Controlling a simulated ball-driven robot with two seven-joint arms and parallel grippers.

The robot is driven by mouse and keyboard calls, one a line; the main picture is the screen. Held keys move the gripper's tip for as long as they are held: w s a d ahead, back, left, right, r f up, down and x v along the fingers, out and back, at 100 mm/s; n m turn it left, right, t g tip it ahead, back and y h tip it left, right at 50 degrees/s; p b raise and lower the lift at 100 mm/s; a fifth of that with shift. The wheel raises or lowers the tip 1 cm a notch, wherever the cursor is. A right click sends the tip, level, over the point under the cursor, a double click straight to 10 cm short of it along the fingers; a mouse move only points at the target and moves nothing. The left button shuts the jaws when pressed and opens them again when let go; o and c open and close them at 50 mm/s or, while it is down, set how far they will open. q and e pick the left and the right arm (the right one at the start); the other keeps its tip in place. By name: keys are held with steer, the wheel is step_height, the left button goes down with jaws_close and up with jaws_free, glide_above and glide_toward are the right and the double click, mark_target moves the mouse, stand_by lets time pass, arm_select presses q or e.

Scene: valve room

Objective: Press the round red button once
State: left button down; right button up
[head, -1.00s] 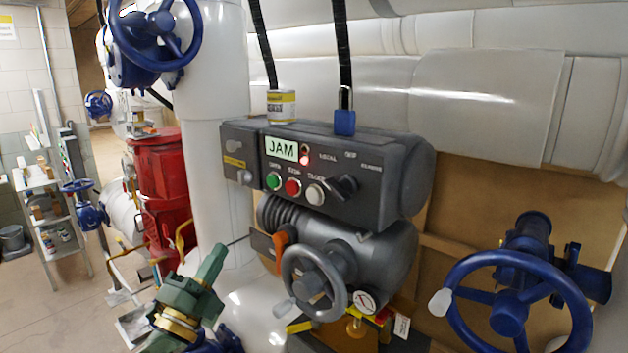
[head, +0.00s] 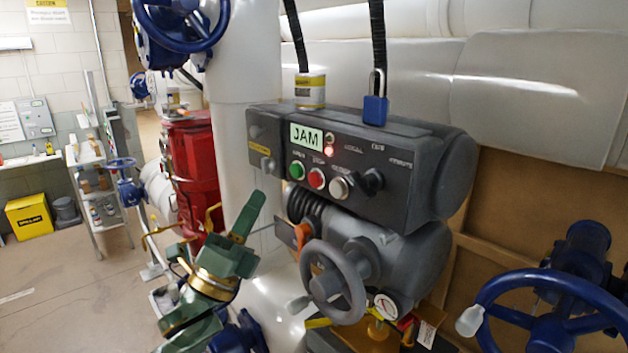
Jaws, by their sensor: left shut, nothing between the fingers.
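The round red button (head: 316,178) sits in a row on the front of a dark grey control box (head: 400,165). A green button (head: 297,170) is to its left and a white button (head: 339,188) to its right. Above the row are a display reading JAM (head: 306,137) and a small glowing red lamp (head: 328,152). My left gripper (head: 251,212), green with gold bands, is shut and empty. Its fingers point up and right, below and left of the red button and apart from it in the picture. Nothing covers the button. My right gripper is not in view.
A grey handwheel (head: 333,282) and an orange lever (head: 302,236) are below the box. A black knob (head: 370,181) is right of the white button. A blue padlock (head: 375,108) stands on top. A blue handwheel (head: 540,310) is at lower right. A white pipe (head: 238,130) rises at left.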

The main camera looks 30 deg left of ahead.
arm_select(q)
steer(key=w+d+b, duration=0.1)
steer(key=w+d, duration=0.2)
steer(key=w, duration=0.4)
steer(key=shift+w, duration=0.4)
steer(key=shift+w+d, duration=0.1)
steer(key=shift+d, duration=0.05)
stand_by(1.7)
steer(key=shift+w+d, duration=0.1)
steer(key=shift+w, duration=0.15)
steer(key=shift+w+d, duration=0.15)
steer(key=shift+w, duration=0.2)
stand_by(0.7)
steer(key=shift+s, duration=0.1)
steer(key=shift+s+a, duration=0.3)
steer(key=shift+s, duration=0.4)
steer(key=shift+s+a+p, duration=0.1)
steer(key=shift+s+a, duration=0.2)
steer(key=shift+s, duration=0.45)
steer(key=shift+s+a+p, duration=0.15)
steer(key=shift+s+a, duration=0.2)
steer(key=shift+s, duration=0.45)
steer(key=shift+s+a+p, duration=0.1)
steer(key=shift+s+a, duration=0.2)
steer(key=shift+s, duration=0.45)
